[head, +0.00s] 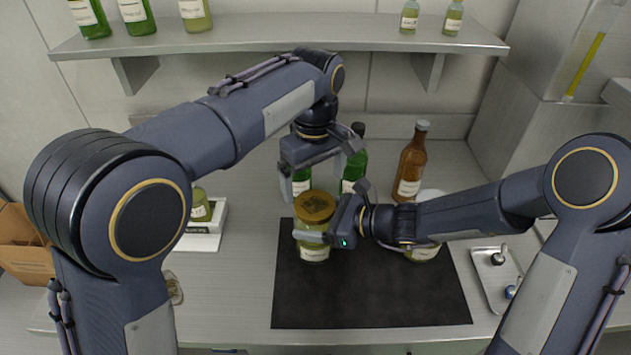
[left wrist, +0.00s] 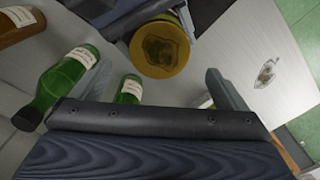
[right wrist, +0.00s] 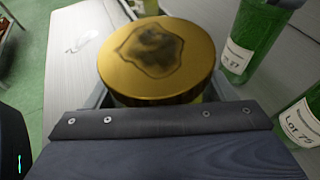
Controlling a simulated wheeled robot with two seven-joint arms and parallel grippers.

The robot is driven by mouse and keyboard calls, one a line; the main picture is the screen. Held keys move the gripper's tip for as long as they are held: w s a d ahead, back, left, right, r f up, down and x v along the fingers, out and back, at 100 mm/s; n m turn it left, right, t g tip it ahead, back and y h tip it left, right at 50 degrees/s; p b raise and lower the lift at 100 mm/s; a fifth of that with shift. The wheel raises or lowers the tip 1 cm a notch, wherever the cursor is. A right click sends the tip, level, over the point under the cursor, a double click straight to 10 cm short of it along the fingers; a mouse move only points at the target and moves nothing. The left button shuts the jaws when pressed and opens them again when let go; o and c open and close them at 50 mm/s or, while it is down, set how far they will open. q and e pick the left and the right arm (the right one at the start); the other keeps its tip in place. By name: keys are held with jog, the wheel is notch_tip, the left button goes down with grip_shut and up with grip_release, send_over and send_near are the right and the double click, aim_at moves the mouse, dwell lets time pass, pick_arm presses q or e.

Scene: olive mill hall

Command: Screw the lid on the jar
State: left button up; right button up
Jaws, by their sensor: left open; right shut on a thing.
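A glass jar (head: 314,252) with a white label stands upright over the black mat (head: 375,290). A gold lid (head: 315,207) with a dark emblem sits on its mouth; I cannot tell how tightly. The lid also shows in the left wrist view (left wrist: 160,52) and the right wrist view (right wrist: 156,58). My right gripper (head: 318,238) is shut on the jar's body, just below the lid, from the right. My left gripper (head: 322,175) is open and empty, above and behind the lid, its fingers apart and not touching it.
Green bottles (head: 353,170) and a brown bottle (head: 411,165) stand behind. Another jar (head: 424,253) stands right of the held one, partly hidden by my right arm. A metal tray (head: 493,280) with small items lies at the right. A shelf (head: 280,34) spans the back.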

aim_at(315, 204)
pick_arm(q)
jog(key=shift+r+n, duration=1)
jog(key=shift+r, duration=0.15)
jog(key=shift+f, duration=0.1)
jog(key=shift+f, duration=4)
jog(key=c, duration=1)
jog(key=m, duration=0.3)
